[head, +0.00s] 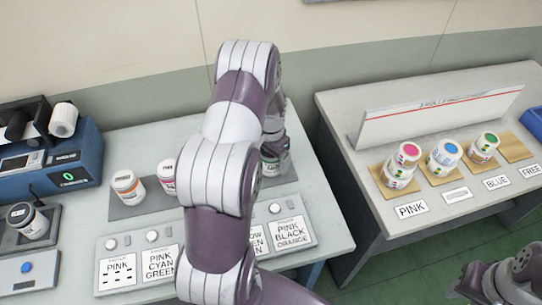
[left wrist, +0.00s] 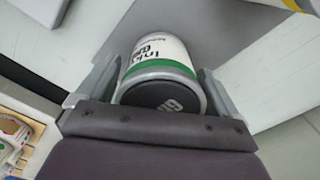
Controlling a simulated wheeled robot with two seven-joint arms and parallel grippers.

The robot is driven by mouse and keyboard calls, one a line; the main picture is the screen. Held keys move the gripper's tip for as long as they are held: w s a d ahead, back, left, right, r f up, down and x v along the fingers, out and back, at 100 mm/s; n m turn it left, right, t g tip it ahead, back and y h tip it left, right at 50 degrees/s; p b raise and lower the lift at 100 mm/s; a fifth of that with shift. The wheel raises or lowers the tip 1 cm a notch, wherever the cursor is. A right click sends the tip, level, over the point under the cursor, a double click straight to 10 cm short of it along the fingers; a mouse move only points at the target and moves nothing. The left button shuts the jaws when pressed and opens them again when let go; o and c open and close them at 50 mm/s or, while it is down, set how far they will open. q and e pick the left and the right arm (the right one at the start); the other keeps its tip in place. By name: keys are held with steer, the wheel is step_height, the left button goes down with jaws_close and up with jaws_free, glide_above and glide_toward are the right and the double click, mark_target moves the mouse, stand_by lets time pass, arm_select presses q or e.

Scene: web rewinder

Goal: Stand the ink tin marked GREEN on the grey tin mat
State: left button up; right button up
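The ink tin with a green band (left wrist: 160,72) lies between the two fingers of my left gripper (left wrist: 160,85) in the left wrist view. Both fingers appear to touch its sides. Its label reads "Ink" and "Gre", partly cut off. In the head view the gripper (head: 273,148) points down over the right end of the grey tin mat (head: 122,210), with the tin (head: 270,168) below it, partly hidden by my arm. I cannot tell whether the tin's base touches the mat. My right gripper (head: 462,290) is at the lower right, its fingers partly cut off.
An orange-labelled tin (head: 127,188) and a pink-labelled tin (head: 167,176) stand on the mat's left part. Printed panels (head: 290,232) line the front. A blue machine (head: 75,160) stands left.

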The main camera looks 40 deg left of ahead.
arm_select(q)
step_height(320, 180, up, 12)
steer(key=shift+b, duration=0.3)
steer(key=s+d+r+t, duration=0.1)
steer(key=s+d, duration=1.2)
steer(key=d, duration=0.4)
steer(key=shift+d+r+n, duration=0.15)
steer(key=shift+d+n, duration=0.2)
steer(key=shift+n, duration=0.05)
steer(key=shift+s, duration=0.1)
